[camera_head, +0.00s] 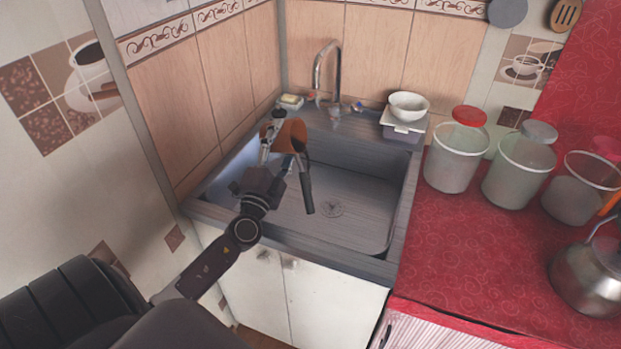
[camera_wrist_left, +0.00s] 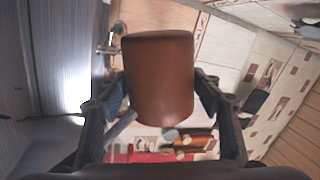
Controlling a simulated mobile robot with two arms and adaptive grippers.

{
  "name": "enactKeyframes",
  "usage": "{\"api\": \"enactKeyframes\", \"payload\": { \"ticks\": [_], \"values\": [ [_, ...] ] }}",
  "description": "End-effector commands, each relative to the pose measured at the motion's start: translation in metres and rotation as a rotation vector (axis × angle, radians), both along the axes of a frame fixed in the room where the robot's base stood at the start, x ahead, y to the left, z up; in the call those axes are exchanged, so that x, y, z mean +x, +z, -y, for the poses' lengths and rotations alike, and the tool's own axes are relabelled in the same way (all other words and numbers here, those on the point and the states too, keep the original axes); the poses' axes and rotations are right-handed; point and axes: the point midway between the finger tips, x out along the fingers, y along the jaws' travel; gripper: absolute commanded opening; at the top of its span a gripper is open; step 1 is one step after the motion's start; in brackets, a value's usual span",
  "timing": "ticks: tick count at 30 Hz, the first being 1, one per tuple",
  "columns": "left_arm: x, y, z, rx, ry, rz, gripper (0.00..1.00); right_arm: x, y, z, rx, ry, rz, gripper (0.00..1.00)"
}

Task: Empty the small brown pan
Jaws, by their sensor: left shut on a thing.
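The small brown pan (camera_head: 292,130) is tilted over the left part of the sink, with its dark handle (camera_head: 306,190) hanging down. My left gripper (camera_head: 280,152) is shut on the pan and holds it above the basin. In the left wrist view the pan's brown side (camera_wrist_left: 160,80) fills the space between the two fingers (camera_wrist_left: 160,98). The inside of the pan is hidden in both views, so I cannot tell what is in it. My right gripper is in neither view.
The grey sink (camera_head: 345,225) lies under the pan, with a faucet (camera_head: 322,65) behind. A white bowl (camera_head: 408,103) stands on a container at the sink's back right. Several canisters and a metal kettle (camera_head: 592,275) occupy the red counter (camera_head: 455,255). A wall closes the left side.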

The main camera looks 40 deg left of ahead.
Motion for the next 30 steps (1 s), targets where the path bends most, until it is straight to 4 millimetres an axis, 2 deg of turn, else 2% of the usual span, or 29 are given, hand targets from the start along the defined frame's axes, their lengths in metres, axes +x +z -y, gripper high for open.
{"api": "enactKeyframes", "payload": {
  "ticks": [30],
  "values": [
    [0.0021,-0.0018,0.0044,0.101,0.001,-0.02,0.14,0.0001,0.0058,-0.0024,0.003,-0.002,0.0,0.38]
  ]
}}
